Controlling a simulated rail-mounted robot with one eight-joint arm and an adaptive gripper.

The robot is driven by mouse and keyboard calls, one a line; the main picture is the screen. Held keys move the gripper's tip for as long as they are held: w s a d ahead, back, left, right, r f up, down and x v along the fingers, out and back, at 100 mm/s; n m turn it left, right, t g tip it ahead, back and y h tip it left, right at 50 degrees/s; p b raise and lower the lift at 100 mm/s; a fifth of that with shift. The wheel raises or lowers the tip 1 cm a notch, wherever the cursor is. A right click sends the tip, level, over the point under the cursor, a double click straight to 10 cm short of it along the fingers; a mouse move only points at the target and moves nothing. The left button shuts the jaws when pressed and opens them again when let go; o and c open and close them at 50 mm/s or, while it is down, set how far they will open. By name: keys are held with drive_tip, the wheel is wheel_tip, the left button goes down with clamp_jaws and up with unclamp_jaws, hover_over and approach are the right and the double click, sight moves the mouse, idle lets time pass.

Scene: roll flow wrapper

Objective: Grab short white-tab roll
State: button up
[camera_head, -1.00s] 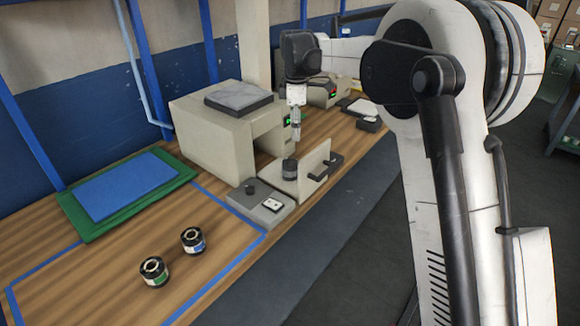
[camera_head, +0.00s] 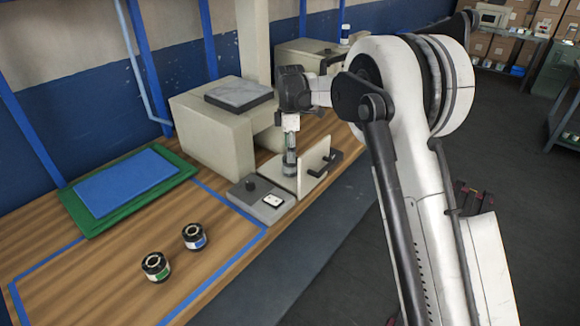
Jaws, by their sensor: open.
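My gripper (camera_head: 290,168) points straight down at the wrapper's front station, beside the upright beige plate (camera_head: 314,164). It is open. The dark roll that stood at this spot is now almost wholly hidden by the gripper, so I cannot tell whether the fingers are around it or just above it. No white tab can be made out. Two other short black rolls stand on the wooden table at the front left: one with a green label (camera_head: 156,267) and one with a blue label (camera_head: 194,237).
A grey control box (camera_head: 248,197) with a black knob sits just left of the gripper. The beige machine housing (camera_head: 215,131) stands behind. A blue mat on a green board (camera_head: 90,226) lies at left. The taped table area around the two rolls has free room.

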sight(290, 166)
wheel_tip(290, 166, down, 5)
idle(0.3)
drive_tip(key=shift+c, duration=0.4)
drive_tip(key=c, duration=1.4)
drive_tip(key=shift+r, duration=0.1)
